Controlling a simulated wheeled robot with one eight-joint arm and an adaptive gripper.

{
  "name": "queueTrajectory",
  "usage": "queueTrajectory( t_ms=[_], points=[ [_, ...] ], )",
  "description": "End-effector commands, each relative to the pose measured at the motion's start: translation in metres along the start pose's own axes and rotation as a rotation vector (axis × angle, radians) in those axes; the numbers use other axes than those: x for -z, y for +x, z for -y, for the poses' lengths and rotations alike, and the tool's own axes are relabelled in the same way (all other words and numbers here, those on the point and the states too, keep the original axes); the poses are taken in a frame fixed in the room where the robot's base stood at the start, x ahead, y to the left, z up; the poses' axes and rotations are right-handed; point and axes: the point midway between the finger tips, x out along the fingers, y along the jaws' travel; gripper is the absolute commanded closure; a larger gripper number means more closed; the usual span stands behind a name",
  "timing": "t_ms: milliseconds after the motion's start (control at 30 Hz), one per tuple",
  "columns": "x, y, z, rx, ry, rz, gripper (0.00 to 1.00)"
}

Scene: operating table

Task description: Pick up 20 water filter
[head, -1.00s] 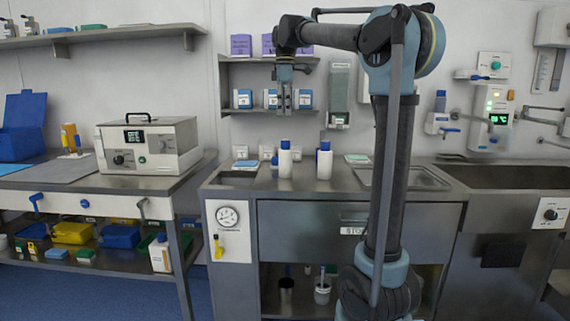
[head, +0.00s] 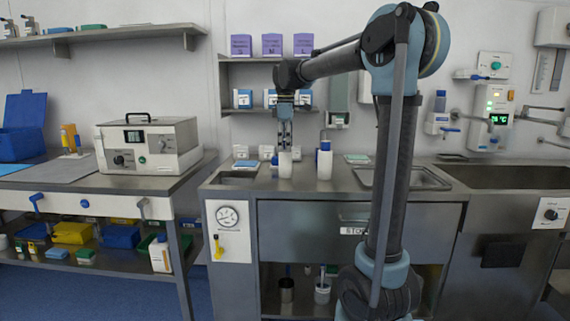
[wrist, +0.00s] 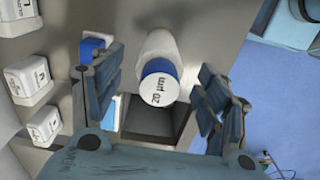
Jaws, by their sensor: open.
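The water filter with "20 µm" on its blue cap is a white bottle (head: 285,167), upright on the steel counter. The wrist view looks down on its cap (wrist: 158,88), between the two fingers. My gripper (head: 285,143) is open above and around the bottle's top and hides its cap in the head view. In the wrist view my gripper (wrist: 160,95) has one finger left and one right of the cap, with a gap on each side. I cannot tell how far down the fingertips reach.
A second white bottle with a blue cap (head: 325,162) stands close to the right. Small white boxes (wrist: 28,77) stand in a row behind. A shelf (head: 256,110) with blue-and-white boxes is behind my gripper. A recessed sink (head: 510,176) lies to the right.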

Motion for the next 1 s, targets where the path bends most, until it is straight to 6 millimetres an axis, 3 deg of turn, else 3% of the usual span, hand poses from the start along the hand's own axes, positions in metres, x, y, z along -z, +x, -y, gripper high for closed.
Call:
queueTrajectory(
  t_ms=[267, 567, 667, 800, 1000],
  points=[
    [0.000, 0.035, -0.002, 0.000, 0.000, 0.000, 0.32],
    [0.000, 0.040, -0.002, 0.000, 0.000, 0.000, 0.32],
    [0.000, 0.040, -0.002, 0.000, 0.000, 0.000, 0.50],
    [0.000, 0.040, -0.002, 0.000, 0.000, 0.000, 0.81],
    [0.000, 0.040, -0.002, 0.000, 0.000, 0.000, 0.85]
  ],
)
